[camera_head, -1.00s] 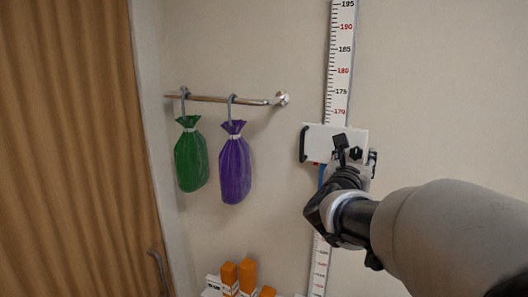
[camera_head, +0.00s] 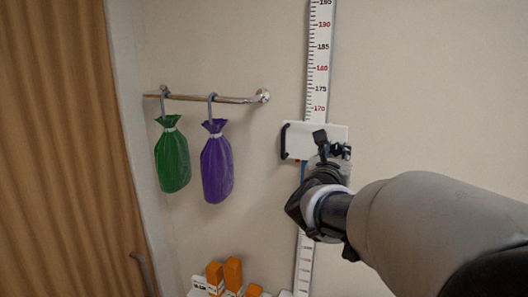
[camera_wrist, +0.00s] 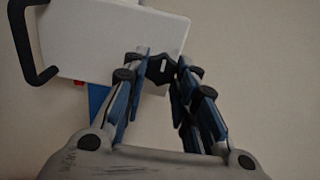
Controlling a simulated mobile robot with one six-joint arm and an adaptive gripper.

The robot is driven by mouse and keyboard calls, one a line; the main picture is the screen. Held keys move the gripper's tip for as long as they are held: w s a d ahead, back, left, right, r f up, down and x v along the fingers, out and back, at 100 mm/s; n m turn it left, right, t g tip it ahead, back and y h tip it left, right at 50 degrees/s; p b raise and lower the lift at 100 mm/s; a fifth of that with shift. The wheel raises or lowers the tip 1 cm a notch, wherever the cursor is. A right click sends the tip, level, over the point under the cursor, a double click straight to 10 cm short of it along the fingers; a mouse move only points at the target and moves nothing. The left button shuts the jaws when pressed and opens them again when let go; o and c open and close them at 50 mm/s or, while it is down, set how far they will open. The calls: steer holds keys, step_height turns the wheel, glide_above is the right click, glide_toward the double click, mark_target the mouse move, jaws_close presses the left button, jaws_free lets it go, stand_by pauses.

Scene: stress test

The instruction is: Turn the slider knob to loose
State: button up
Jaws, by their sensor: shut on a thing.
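The white slider block (camera_head: 302,139) sits on the upright height scale (camera_head: 318,62), just below the 170 mark. It fills the upper left of the wrist view (camera_wrist: 105,42) and has a black bracket handle on its left side. My gripper (camera_head: 334,152) is at the slider's right side. In the wrist view my gripper (camera_wrist: 163,62) is shut on the black slider knob (camera_wrist: 160,71), which shows between the fingertips at the block's right edge. The fingers cover part of the knob. I cannot tell which way the knob is turned.
A metal rail (camera_head: 205,97) on the wall at left holds a green bag (camera_head: 172,158) and a purple bag (camera_head: 217,165) on hooks. Orange and white boxes (camera_head: 233,272) stand low at the bottom. A wooden door (camera_head: 55,150) is at far left. The wall around the slider is bare.

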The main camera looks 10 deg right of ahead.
steer(key=shift+n+b, duration=0.35)
steer(key=shift+n, duration=0.05)
steer(key=n+b, duration=0.2)
steer(key=shift+d+n, duration=0.1)
steer(key=shift+n, duration=0.3)
steer(key=n+b, duration=0.1)
steer(key=n, duration=0.3)
steer(key=shift+s+d, duration=0.1)
steer(key=n, duration=0.6)
steer(key=shift+r, duration=0.25)
steer(key=n+p, duration=0.1)
steer(key=n, duration=0.3)
steer(key=shift+n, duration=0.3)
steer(key=o, duration=1.1)
steer(key=shift+c, duration=0.2)
steer(key=shift+s, duration=0.1)
